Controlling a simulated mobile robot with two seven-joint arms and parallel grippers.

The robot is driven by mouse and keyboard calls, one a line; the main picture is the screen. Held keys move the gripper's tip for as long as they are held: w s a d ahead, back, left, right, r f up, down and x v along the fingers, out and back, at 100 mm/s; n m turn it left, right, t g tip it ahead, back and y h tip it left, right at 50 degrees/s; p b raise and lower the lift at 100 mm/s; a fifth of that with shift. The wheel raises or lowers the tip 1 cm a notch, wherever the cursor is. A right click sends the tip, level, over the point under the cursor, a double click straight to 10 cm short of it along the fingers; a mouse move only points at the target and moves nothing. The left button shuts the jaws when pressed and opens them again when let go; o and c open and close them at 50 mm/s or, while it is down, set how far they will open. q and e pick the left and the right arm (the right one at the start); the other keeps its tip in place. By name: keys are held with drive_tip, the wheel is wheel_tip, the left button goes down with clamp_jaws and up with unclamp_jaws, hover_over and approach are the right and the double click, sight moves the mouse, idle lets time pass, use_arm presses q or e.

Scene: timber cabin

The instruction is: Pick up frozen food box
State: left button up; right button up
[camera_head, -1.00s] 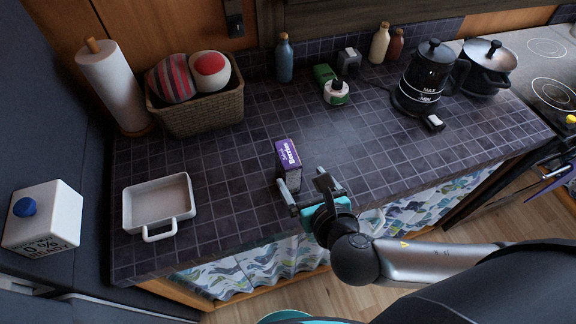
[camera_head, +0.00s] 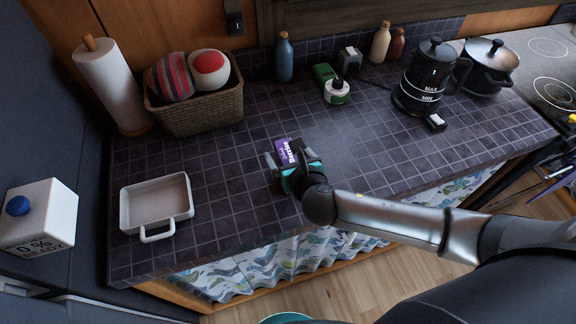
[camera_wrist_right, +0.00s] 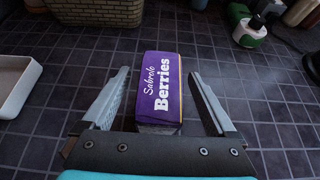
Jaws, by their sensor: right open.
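The frozen food box is a purple carton (camera_head: 284,151) with white "Berries" lettering, standing on the dark tiled counter. My right gripper (camera_head: 287,163) is at the box, partly hiding it in the head view. In the right wrist view the box (camera_wrist_right: 158,88) stands between the two open fingers of the gripper (camera_wrist_right: 160,105), with a visible gap on each side. Neither finger appears to touch it. My left gripper is not in view.
A white baking dish (camera_head: 187,208) sits left of the box. A wicker basket (camera_head: 205,114) and paper towel roll (camera_head: 110,85) stand behind. A kettle (camera_head: 425,80) and pot (camera_head: 487,68) are at the right. The counter around the box is mostly clear.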

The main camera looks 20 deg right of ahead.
drive_tip(key=shift+x, duration=1.2)
clamp_jaws()
drive_tip(key=shift+r, duration=0.1)
